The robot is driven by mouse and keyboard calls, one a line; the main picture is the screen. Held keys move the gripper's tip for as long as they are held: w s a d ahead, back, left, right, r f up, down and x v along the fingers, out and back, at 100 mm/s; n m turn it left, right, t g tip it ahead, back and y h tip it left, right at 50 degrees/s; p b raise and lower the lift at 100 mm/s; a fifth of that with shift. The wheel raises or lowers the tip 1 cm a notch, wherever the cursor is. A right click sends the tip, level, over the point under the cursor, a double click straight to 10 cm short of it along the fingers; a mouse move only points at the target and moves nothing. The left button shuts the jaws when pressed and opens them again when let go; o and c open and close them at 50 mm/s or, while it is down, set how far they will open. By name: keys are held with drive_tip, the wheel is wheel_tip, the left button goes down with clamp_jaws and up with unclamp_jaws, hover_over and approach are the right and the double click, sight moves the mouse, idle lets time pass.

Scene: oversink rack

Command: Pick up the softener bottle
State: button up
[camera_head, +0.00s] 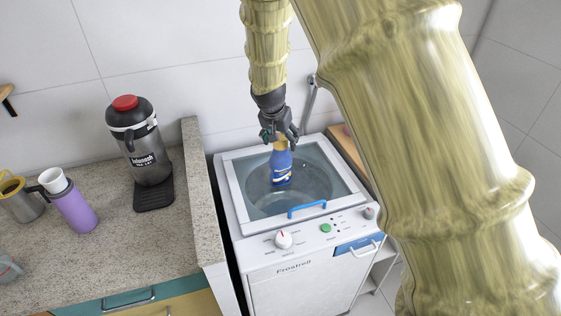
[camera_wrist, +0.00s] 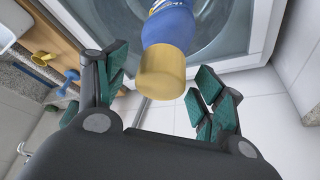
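The softener bottle (camera_head: 281,166) is blue with a yellowish cap and stands upright on the glass lid of the washing machine (camera_head: 228,184). My gripper (camera_head: 279,138) is just above it, pointing down, with its fingertips near the cap. In the wrist view the bottle (camera_wrist: 170,28) shows with its tan cap (camera_wrist: 161,73) between the two spread fingers of my gripper (camera_wrist: 160,85). Gaps show on both sides of the cap, and no finger is seen touching it. The lower part of the bottle is cut off in the wrist view.
A raised granite edge (camera_head: 195,165) borders the machine. A tiled wall stands behind.

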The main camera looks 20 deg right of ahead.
clamp_jaws()
drive_tip(key=shift+r, duration=0.15)
